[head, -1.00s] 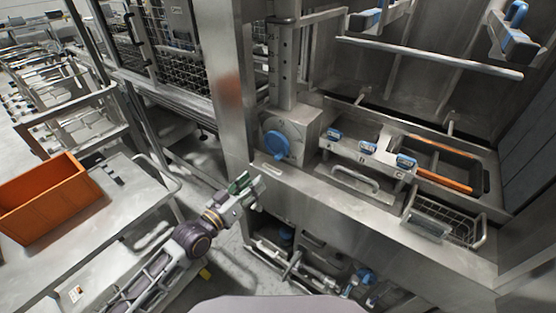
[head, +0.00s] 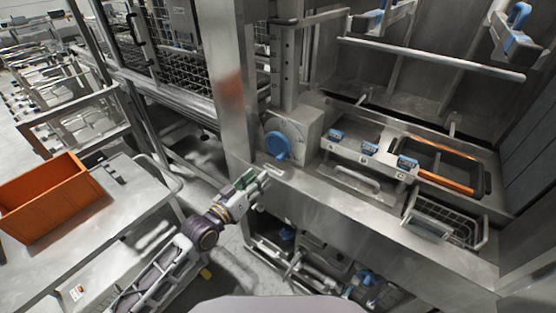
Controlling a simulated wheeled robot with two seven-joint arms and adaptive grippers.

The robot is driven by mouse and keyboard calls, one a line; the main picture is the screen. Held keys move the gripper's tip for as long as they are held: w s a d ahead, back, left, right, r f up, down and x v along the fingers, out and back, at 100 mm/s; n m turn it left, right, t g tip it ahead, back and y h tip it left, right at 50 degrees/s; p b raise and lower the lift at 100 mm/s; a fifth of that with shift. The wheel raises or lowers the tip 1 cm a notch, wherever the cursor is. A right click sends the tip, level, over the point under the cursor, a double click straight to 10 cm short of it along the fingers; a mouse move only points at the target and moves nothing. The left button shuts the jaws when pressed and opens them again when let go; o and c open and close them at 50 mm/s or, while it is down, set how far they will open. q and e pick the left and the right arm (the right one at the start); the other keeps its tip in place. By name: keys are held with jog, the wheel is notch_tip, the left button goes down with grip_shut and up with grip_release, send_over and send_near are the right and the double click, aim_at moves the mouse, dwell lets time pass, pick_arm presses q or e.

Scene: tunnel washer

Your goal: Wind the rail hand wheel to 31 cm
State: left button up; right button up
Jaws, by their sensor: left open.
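The blue hand wheel (head: 277,145) sits on the front of a grey box at the foot of an upright slotted rail (head: 284,65). The rail has marks that are too small to read here. My left gripper (head: 264,178) is open and empty, below and a little left of the wheel, apart from it. It is near the washer's front ledge. My right gripper is not in view.
Blue-handled parts (head: 369,149) sit on the ledge right of the wheel, near a wire basket (head: 443,226) and a tray with an orange bar (head: 446,182). A steel post (head: 225,90) stands left of the wheel. An orange crate (head: 45,195) rests on the left table.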

aim_at(278, 160)
pick_arm(q)
jog(key=x, duration=0.6)
jog(key=shift+w+d, duration=0.1)
jog(key=shift+p+x, duration=0.35)
jog(key=shift+x, duration=1.6)
jog(key=shift+w+d, duration=0.35)
jog(key=shift+w, duration=0.2)
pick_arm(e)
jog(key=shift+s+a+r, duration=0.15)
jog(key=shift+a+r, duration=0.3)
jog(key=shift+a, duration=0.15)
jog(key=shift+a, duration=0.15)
pick_arm(q)
jog(key=c, duration=0.4)
grip_shut()
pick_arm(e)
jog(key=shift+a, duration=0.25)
